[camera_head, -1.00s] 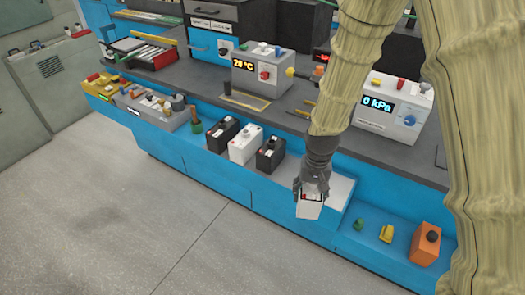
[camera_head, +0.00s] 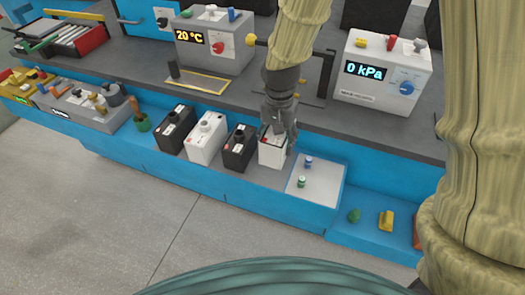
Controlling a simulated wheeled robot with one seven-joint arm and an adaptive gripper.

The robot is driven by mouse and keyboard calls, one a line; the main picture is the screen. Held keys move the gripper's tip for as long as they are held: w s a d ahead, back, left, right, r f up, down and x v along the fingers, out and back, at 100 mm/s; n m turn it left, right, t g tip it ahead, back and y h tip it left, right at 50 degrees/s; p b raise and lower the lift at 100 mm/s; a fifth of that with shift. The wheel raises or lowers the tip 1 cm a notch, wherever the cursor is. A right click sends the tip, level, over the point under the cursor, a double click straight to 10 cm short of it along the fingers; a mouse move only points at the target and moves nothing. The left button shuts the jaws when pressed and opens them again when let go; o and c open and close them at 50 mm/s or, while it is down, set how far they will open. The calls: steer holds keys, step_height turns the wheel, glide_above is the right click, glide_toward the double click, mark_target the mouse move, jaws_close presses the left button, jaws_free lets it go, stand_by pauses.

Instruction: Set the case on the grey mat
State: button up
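The case (camera_head: 271,150) is a white box with a dark top, at the right end of a row of battery-like boxes. My gripper (camera_head: 279,128) reaches down over it from above, with its fingers at the case's upper part, and looks shut on it. The fingers hide part of the top. The case stands upright, close beside a black box (camera_head: 240,149). A grey mat-like surface (camera_head: 262,178) lies under the row's right end. Whether the case's base touches it is not clear.
A pale square panel (camera_head: 325,183) with a blue and a green small cell lies right of the case. A white box (camera_head: 206,138) and another black box (camera_head: 175,128) stand farther left. The kPa instrument (camera_head: 383,72) stands on the bench behind.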

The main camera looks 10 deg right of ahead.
steer(key=shift+f, duration=3.45)
steer(key=shift+f, duration=0.1)
steer(key=o, duration=1.2)
step_height(320, 180, up, 12)
steer(key=shift+r, duration=0.15)
